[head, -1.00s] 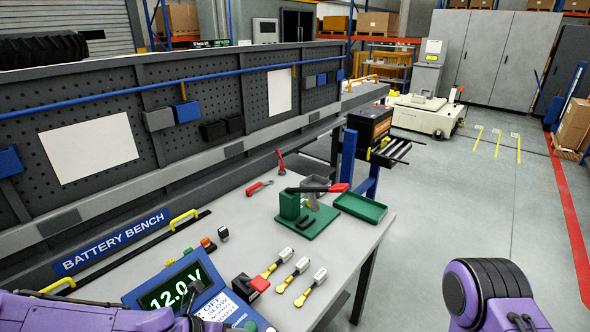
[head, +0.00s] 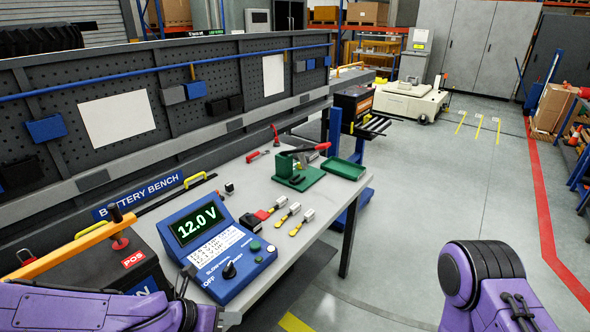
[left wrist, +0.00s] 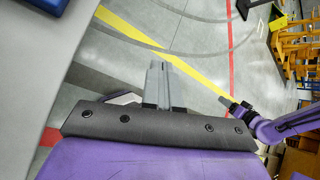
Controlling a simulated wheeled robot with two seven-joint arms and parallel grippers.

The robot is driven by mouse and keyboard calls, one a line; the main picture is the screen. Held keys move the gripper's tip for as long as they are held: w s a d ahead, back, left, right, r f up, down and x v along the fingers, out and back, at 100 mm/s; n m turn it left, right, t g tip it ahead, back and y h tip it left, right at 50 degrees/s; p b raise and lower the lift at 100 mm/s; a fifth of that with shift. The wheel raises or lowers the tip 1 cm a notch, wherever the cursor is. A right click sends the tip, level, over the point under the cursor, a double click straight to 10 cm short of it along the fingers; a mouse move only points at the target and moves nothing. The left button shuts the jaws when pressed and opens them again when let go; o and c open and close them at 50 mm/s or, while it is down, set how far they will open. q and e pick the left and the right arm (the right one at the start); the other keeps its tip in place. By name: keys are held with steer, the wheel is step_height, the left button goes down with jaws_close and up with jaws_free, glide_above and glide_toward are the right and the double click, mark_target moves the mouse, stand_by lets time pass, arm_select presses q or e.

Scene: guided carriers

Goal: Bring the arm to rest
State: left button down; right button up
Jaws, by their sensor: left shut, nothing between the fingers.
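My left arm comes in at the bottom left of the head view, and a small dark part of its gripper (head: 184,284) shows in front of the blue tester. In the left wrist view the two grey fingers of my left gripper (left wrist: 158,75) are together with nothing between them, over the floor beside a grey surface edge. My right arm (head: 490,290) is folded at the bottom right of the head view; its gripper is hidden there. My right gripper (left wrist: 228,99) shows small in the left wrist view, too small to tell its jaws.
The battery bench (head: 325,225) holds a tester (head: 215,250) reading 12.0 V, a dark battery (head: 95,265), several yellow-tipped tools (head: 281,215), a green fixture (head: 298,178) and a green tray (head: 343,168). A white carrier (head: 410,102) stands far back. The floor right of the bench is clear.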

arm_select(q)
steer(key=s+a+f+m+y+b, duration=0.1)
steer(key=s+a+f+m+y, duration=0.1)
steer(key=a+f+m+y, duration=0.3)
steer(key=s+a+f+m+y+b, duration=0.2)
steer(key=s+a+f+m, duration=0.1)
steer(key=f+m, duration=0.4)
steer(key=s+a+f+m+y+b, duration=0.1)
steer(key=s+a+f+m+b, duration=0.1)
steer(key=s+f+m, duration=0.2)
steer(key=s+a+f+m+g+y+b, duration=0.1)
steer(key=s+a+f+m+b, duration=0.2)
steer(key=s+f+m, duration=0.2)
steer(key=s+a+f+m+y+b, duration=0.2)
steer(key=s+f+m+b, duration=0.1)
steer(key=s+f+m, duration=0.2)
step_height(320, 180, down, 3)
steer(key=s, duration=0.2)
steer(key=shift+s+a+g, duration=0.35)
steer(key=shift+a+g, duration=0.05)
arm_select(e)
step_height(320, 180, down, 11)
steer(key=shift+w, duration=0.35)
